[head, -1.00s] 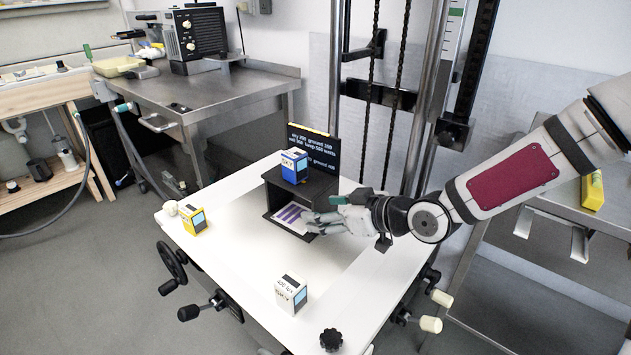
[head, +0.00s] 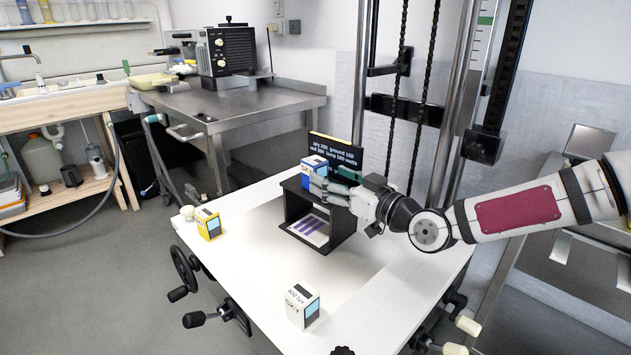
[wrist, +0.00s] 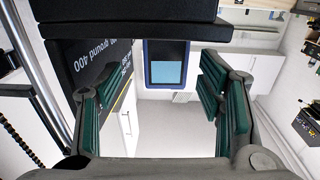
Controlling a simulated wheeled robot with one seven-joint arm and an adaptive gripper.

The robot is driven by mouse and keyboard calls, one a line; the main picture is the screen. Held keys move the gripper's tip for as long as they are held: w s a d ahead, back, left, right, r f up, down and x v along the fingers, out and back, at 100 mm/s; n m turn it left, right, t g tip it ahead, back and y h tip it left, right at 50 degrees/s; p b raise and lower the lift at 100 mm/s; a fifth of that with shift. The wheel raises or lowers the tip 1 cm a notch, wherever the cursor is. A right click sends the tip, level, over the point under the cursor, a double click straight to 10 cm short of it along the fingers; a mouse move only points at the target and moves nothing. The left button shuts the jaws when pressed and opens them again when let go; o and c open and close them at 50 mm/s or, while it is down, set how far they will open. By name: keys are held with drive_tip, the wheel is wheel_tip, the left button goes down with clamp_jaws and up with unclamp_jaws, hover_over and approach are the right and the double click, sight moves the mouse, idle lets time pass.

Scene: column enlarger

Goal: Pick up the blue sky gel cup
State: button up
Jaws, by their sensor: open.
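The blue sky gel cup (head: 315,164) is a small blue box with a pale top, standing upright on the black shelf stand (head: 296,206). My gripper (head: 318,182) is at the cup's height, reaching in from the right, and its fingers hide part of the cup in the head view. In the wrist view the blue cup (wrist: 165,63) shows a pale blue window and lies in the gap between the two green-padded fingers of my gripper (wrist: 155,85). The fingers are apart, with visible space on both sides of the cup. Contact cannot be seen.
A yellow box (head: 208,224) stands at the white table's left edge, and a white box (head: 302,305) near its front. A black sign (head: 345,152) stands behind the stand. A purple-striped card (head: 308,226) lies inside the stand.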

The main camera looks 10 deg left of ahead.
sight(322, 174)
drive_tip(key=shift+s+a+b+x, duration=0.15)
drive_tip(key=shift+b+x, duration=0.3)
drive_tip(key=shift+x, duration=0.95)
drive_tip(key=shift+s+a+b+x, duration=0.1)
drive_tip(key=shift+b+x, duration=0.35)
drive_tip(key=shift+x, duration=0.9)
drive_tip(key=shift+c, duration=0.3)
drive_tip(key=c, duration=1.3)
clamp_jaws()
drive_tip(key=shift+r, duration=0.1)
